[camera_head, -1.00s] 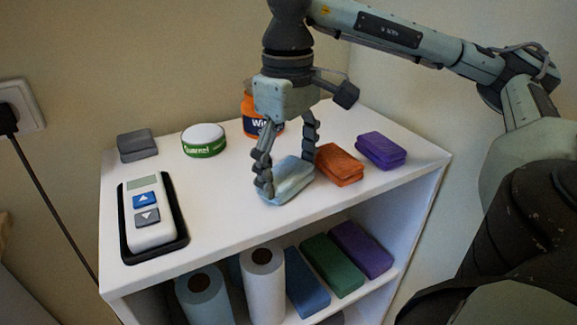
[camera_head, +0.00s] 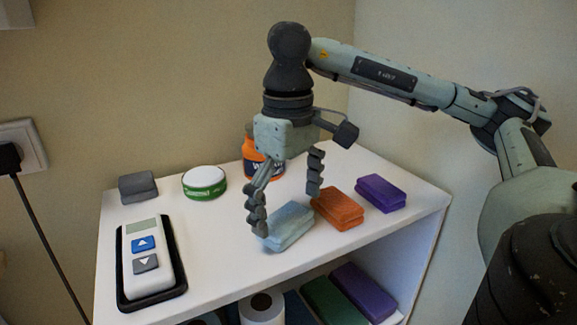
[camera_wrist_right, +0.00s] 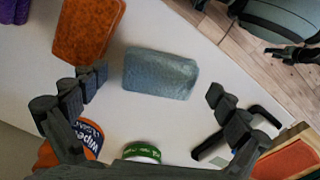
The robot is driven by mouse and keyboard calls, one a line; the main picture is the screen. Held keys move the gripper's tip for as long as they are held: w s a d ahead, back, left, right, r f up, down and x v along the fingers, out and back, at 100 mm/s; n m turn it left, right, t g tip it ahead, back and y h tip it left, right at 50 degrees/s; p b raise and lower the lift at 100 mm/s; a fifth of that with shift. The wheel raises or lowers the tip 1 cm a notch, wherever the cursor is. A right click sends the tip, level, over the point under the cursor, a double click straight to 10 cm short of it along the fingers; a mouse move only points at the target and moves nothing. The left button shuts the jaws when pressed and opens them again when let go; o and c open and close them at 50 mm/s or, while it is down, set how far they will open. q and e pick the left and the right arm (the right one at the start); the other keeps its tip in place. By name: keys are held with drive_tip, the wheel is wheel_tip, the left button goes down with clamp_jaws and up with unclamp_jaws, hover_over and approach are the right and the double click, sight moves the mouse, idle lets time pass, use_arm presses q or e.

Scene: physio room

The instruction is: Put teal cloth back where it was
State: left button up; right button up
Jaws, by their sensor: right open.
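The teal cloth (camera_head: 288,227), a folded light blue-green block, lies flat on the white shelf top, left of the orange cloth (camera_head: 338,208). In the right wrist view the teal cloth (camera_wrist_right: 160,74) lies between and beyond the spread fingers, with a gap to each. My right gripper (camera_head: 286,207) is open above and just behind the cloth, with nothing between its fingers. In the head view its left finger covers the cloth's left end. My left gripper is in neither view.
A purple cloth (camera_head: 381,193) lies right of the orange one, a grey cloth (camera_head: 138,187) at the back left. A green-white tin (camera_head: 204,183), an orange wipes tub (camera_head: 250,155) and a remote in a black tray (camera_head: 177,296) share the shelf top (camera_head: 225,240). Rolls and cloths lie below.

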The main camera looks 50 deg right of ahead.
sight(287, 218)
wheel_tip(287, 218, up, 6)
drive_tip(key=shift+a+f, duration=0.1)
drive_tip(key=shift+f, duration=0.15)
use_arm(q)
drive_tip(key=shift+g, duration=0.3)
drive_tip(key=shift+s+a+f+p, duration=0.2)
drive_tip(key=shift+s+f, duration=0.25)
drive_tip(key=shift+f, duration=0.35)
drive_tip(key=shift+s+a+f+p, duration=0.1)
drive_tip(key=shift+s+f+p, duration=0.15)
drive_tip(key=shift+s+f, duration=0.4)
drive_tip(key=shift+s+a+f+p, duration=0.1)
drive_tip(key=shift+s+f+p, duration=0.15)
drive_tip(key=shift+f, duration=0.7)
use_arm(e)
drive_tip(key=shift+r, duration=2.7)
